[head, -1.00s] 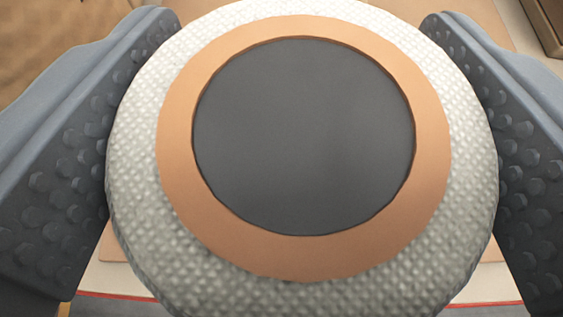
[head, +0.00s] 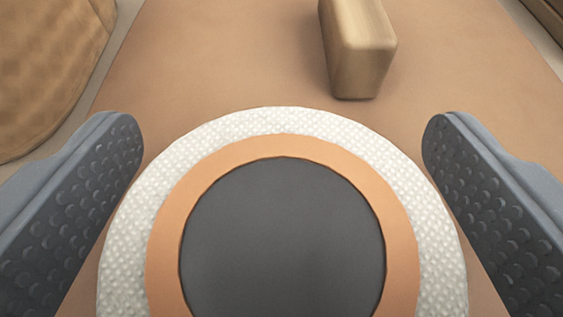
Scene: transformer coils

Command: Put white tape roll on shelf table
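The white tape roll (head: 165,235) fills the lower middle of the head view. It has a textured white outer band, an orange-tan inner ring and a dark grey round centre. Its near side is cut off by the bottom edge. It appears to lie flat on the tan tabletop (head: 220,60). My gripper (head: 283,140) is open, with one dark studded finger on each side of the roll. I cannot tell from this view whether the tabletop is the shelf table.
A light wooden block (head: 360,55) stands on the tabletop beyond the roll, at top centre right. A large brown rounded object (head: 45,75) is at the upper left, past the tabletop's edge. A dark brown edge shows at the top right. The tabletop left of the block is clear.

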